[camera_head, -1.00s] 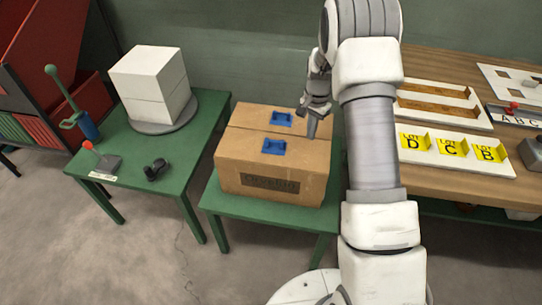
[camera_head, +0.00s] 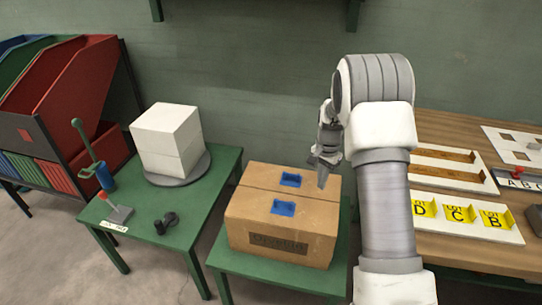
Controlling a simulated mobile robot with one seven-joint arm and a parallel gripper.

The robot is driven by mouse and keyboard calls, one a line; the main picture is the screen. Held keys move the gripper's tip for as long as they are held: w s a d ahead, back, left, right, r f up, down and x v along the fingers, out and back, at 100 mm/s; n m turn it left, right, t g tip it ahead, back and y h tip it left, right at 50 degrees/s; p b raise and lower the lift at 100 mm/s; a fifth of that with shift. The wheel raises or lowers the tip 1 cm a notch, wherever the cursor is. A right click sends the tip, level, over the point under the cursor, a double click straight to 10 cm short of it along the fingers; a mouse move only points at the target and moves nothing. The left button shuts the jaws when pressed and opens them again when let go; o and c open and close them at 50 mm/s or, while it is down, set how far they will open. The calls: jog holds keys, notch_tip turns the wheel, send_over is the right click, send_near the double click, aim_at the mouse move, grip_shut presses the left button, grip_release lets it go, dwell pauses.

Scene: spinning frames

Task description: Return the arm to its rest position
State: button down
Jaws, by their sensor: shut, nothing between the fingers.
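My arm (camera_head: 387,200) rises on the right side of the view and bends at the top. My gripper (camera_head: 322,181) hangs from it, pointing down, just above or in front of the right end of a cardboard box (camera_head: 260,213). I cannot tell whether it touches the box. The fingers look closed and hold nothing. The box is closed and sits on a small green table (camera_head: 275,270), with two blue pieces (camera_head: 284,208) on its top.
A green table (camera_head: 200,225) at left holds a white block (camera_head: 168,140) on a grey turntable and small tools. Red bins (camera_head: 60,85) stand far left. Open floor lies front left.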

jog(key=s+a+r+n+t+p, duration=0.15)
jog(key=s+r, duration=0.45)
jog(key=r, duration=0.7)
jog(key=s+a+r+n+t+p, duration=0.1)
jog(key=s+a+r+n+p, duration=0.3)
jog(key=r, duration=0.8)
jog(key=s+r+n+t+p, duration=0.1)
jog(key=s+r, duration=0.4)
jog(key=s, duration=0.6)
jog(key=s+r+n+t+p, duration=0.2)
jog(key=s+r, duration=0.4)
jog(key=s, duration=0.5)
jog(key=shift+s+a+n+p, duration=0.25)
jog(key=shift+n+p, duration=0.3)
jog(key=shift+p, duration=0.2)
jog(key=shift+d+r, duration=0.1)
